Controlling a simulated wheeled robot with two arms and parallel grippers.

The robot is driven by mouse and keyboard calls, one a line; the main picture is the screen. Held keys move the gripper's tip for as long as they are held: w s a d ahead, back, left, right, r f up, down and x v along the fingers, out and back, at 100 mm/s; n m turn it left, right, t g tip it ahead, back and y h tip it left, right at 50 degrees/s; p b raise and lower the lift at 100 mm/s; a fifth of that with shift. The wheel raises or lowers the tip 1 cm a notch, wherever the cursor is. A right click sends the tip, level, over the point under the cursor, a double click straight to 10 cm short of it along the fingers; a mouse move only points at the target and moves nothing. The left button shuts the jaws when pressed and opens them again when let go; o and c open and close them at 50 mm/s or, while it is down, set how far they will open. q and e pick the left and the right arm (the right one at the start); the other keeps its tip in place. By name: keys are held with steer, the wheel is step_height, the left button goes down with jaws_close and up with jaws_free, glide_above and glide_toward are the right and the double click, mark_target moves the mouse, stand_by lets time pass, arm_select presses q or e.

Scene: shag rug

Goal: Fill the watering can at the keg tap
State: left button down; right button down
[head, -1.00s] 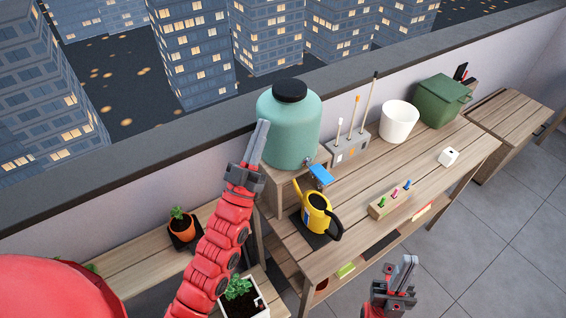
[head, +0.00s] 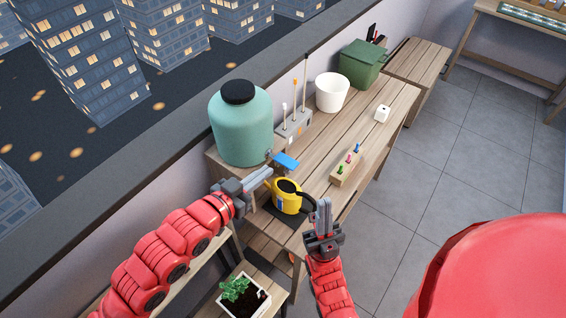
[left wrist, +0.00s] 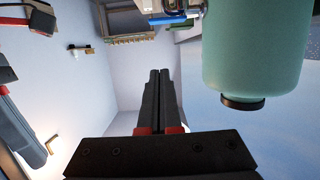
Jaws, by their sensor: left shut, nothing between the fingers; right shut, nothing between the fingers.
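The teal keg (head: 242,128) with a black cap stands on a wooden box at the bench's left end; it shows upside down in the left wrist view (left wrist: 255,55). Its tap has a blue lever (head: 286,162), also visible in the left wrist view (left wrist: 172,20). The yellow watering can (head: 286,203) stands upright on a dark mat (head: 290,221) below the tap. My left gripper (head: 270,171) is shut and empty, pointing towards the tap from the left; whether it touches is unclear. My right gripper (head: 324,202) is shut and empty, just right of the can in the picture.
On the wooden bench (head: 335,128) stand a grey tool holder (head: 294,126), a white pot (head: 331,92), a green bin (head: 360,65), a white block (head: 382,113) and a peg block (head: 346,167). A potted plant (head: 240,295) stands low at the front.

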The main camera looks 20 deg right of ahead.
arm_select(q)
steer(key=b, duration=0.5)
glide_above(286, 161)
steer(key=s, duration=0.3)
step_height(286, 161, down, 2)
steer(key=shift+w+a+f+p, duration=0.15)
steer(key=shift+f+p, duration=0.3)
steer(key=shift+f, duration=0.65)
steer(key=shift+s+a+f+p, duration=0.15)
steer(key=shift+f+p, duration=0.3)
steer(key=shift+f, duration=0.6)
steer(key=shift+w, duration=0.15)
